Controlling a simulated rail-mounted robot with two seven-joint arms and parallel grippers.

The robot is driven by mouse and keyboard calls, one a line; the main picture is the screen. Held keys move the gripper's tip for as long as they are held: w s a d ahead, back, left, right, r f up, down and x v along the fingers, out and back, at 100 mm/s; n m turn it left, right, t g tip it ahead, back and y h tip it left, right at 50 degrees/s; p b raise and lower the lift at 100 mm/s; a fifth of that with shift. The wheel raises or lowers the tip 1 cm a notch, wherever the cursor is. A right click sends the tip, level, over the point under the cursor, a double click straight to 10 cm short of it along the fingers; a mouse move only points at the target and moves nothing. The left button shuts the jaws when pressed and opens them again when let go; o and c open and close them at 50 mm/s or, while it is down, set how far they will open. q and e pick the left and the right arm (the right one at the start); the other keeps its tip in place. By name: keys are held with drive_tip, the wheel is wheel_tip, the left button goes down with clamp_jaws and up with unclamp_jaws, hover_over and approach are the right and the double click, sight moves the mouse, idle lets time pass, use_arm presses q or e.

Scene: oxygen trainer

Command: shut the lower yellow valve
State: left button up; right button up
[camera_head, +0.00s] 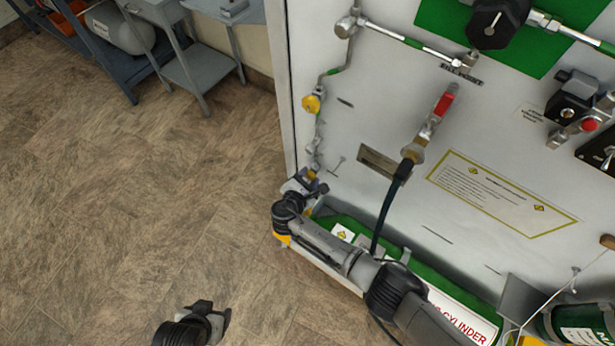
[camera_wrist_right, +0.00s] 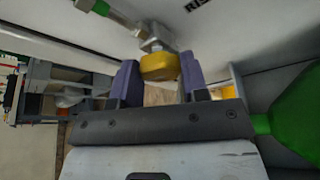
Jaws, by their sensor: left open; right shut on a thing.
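The lower yellow valve (camera_head: 312,175) is on the pipe run at the left edge of the white panel, mostly hidden by my right gripper (camera_head: 306,186). In the right wrist view, its yellow knob (camera_wrist_right: 158,67) sits between the two purple fingertips of my right gripper (camera_wrist_right: 159,76), which is shut on it. The knob's turn position cannot be told. The upper yellow valve (camera_head: 311,104) is higher on the same pipe run, clear of both grippers. My left gripper (camera_head: 213,318) is open and empty, low in the head view over the floor.
A red-handled valve (camera_head: 443,104) with a black hose (camera_head: 385,215) hangs on the panel right of my right gripper. A green ledge (camera_head: 345,222) runs along the panel's foot. Grey tables (camera_head: 190,65) stand at the back left. The brown floor (camera_head: 130,200) is open.

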drive_tip(key=shift+r, duration=0.1)
idle(0.3)
drive_tip(key=o, duration=0.9)
drive_tip(key=shift+o, duration=0.2)
drive_tip(key=shift+s+a, duration=0.15)
drive_tip(key=shift+s, duration=0.1)
drive_tip(key=p+v, duration=0.4)
drive_tip(key=v, duration=0.9)
drive_tip(key=shift+s+r, duration=0.1)
